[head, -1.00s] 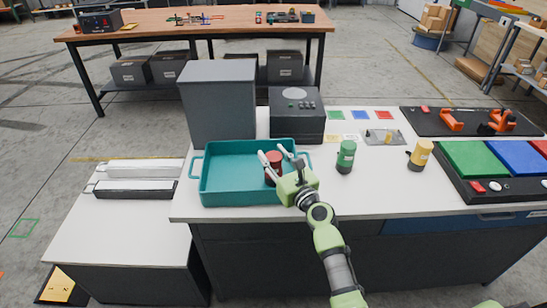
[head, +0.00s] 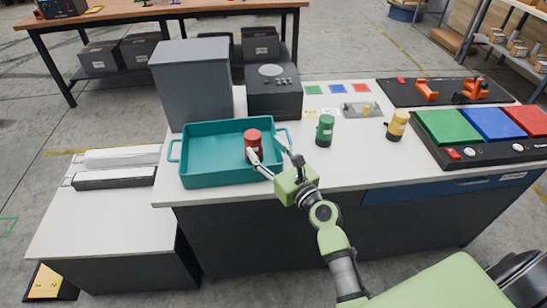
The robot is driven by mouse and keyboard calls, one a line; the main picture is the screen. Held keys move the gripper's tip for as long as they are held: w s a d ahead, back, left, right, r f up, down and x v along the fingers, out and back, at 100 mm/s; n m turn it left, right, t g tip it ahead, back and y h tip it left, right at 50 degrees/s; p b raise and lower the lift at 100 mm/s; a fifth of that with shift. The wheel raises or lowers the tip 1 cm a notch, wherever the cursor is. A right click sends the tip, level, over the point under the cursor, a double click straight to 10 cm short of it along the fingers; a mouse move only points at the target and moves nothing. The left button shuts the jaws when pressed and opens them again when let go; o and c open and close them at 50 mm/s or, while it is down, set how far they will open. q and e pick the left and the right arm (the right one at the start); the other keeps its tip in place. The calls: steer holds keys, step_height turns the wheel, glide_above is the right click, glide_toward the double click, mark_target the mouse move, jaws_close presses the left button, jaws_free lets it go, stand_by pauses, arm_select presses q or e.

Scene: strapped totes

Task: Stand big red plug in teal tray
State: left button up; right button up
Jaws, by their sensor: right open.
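The big red plug (head: 253,142) stands upright inside the teal tray (head: 205,172), towards its right side. The tray sits on the white worktop and has a handle at each end. My right gripper (head: 267,160) is open at the tray's front right, its fingers spread, with one fingertip close to the plug's lower side. I cannot tell whether that finger touches the plug. The plug's base is partly hidden by the finger. My left gripper is not in view.
A green plug (head: 325,130) and a yellow plug (head: 397,125) stand right of the tray. A tall grey box (head: 195,85) and a dark device (head: 274,92) stand behind it. A panel with coloured pads (head: 449,127) lies at the right. Worktop between tray and green plug is clear.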

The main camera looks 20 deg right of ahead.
steer(key=shift+s+d, duration=0.15)
steer(key=shift+s, duration=0.8)
steer(key=shift+s+d, duration=0.15)
steer(key=shift+s, duration=0.8)
